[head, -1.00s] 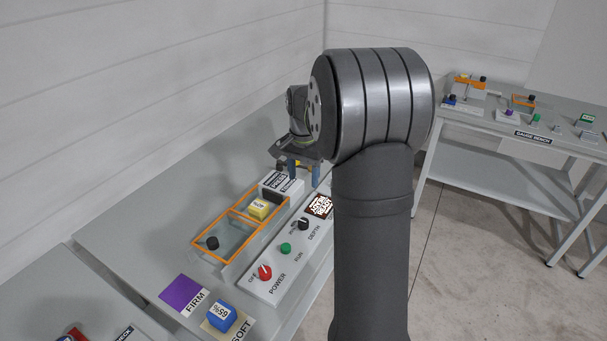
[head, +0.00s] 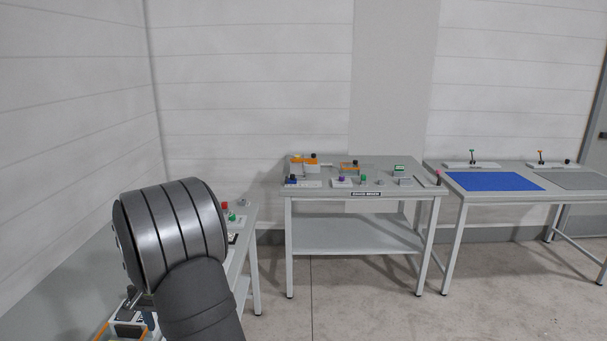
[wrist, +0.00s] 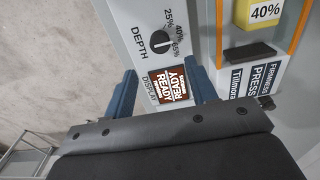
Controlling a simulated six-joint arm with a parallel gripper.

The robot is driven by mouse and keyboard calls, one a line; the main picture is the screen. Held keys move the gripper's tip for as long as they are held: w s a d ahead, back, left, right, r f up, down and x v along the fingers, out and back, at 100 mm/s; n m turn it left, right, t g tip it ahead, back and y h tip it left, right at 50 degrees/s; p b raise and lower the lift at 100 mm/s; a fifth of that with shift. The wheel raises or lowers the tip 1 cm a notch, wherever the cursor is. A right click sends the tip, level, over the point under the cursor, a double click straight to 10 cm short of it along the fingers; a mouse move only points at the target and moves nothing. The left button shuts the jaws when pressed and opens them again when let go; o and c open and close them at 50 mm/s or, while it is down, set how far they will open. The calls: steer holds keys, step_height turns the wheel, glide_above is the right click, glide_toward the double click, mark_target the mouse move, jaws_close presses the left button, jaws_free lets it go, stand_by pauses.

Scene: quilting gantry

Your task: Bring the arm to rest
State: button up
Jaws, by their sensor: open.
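My gripper (wrist: 163,88) is open in the wrist view. Its two blue fingers stand apart with nothing between them. Below them, on a grey panel, lies a small brown display (wrist: 170,86) that reads READY. A black DEPTH dial (wrist: 159,42) with percent marks sits on the same panel, beyond the fingertips. In the head view my arm's large grey joint (head: 172,235) fills the lower left and hides most of the bench there.
In the wrist view a yellow 40% block (wrist: 262,12) sits within an orange frame, near a press label (wrist: 258,82). In the head view a gauge bench (head: 350,172) stands mid-room, with a table bearing a blue mat (head: 490,181) right of it. The floor (head: 360,300) is clear.

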step_height(320, 180, down, 9)
steer(key=shift+f, duration=0.2)
stand_by(0.4)
step_height(320, 180, up, 17)
step_height(320, 180, down, 17)
steer(key=shift+f, duration=0.15)
steer(key=shift+n, duration=1.7)
steer(key=n, duration=0.5)
steer(key=shift+n, duration=0.3)
step_height(320, 180, up, 6)
steer(key=shift+r, duration=0.15)
